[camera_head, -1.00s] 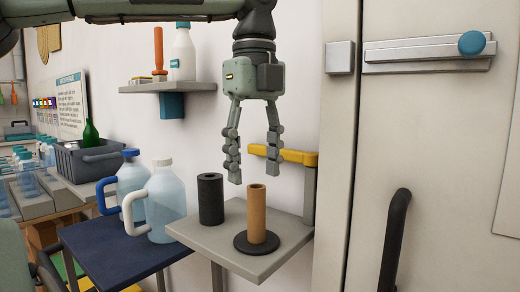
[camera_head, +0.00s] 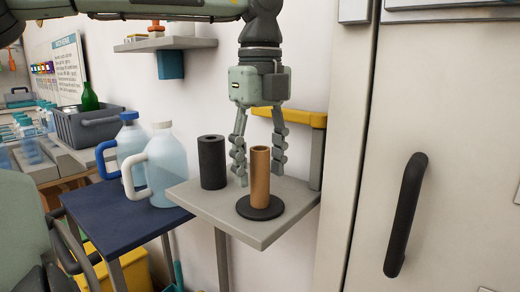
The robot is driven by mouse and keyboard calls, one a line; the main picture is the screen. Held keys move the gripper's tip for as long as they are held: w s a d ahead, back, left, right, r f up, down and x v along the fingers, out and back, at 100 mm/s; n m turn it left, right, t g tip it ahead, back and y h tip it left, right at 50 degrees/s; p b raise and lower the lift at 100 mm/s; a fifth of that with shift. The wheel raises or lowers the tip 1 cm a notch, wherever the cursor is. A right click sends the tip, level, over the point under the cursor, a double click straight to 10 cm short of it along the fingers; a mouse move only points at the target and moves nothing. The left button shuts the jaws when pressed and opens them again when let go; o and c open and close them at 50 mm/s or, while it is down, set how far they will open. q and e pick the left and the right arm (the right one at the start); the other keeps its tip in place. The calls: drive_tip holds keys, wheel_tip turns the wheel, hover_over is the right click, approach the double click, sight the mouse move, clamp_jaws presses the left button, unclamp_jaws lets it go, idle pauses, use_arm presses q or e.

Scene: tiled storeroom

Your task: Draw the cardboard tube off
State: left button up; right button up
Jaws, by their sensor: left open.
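The brown cardboard tube (camera_head: 260,180) stands upright on a round black base (camera_head: 262,211) on the small grey table (camera_head: 240,234). Whether a peg runs inside the tube is hidden from this angle. My left gripper (camera_head: 260,174) points straight down from above and is open. One finger shows on each side of the tube's upper part, with the tips below its top rim. A gap shows on the left; contact on the right is hard to tell. My right gripper is out of view.
A black cylinder (camera_head: 212,162) stands left of the tube on the same table. Two jugs, one white-handled (camera_head: 168,170) and one blue-handled (camera_head: 130,142), stand on the dark blue table (camera_head: 112,222). A yellow-topped rail (camera_head: 304,117) and door handle (camera_head: 404,215) are to the right.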

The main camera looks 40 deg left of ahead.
use_arm(q)
drive_tip(key=shift+c, duration=0.4)
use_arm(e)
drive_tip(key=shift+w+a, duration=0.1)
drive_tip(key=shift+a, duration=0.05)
use_arm(q)
drive_tip(key=c, duration=0.5)
clamp_jaws()
drive_tip(key=shift+r+p, duration=2.05)
drive_tip(key=shift+r, duration=3.45)
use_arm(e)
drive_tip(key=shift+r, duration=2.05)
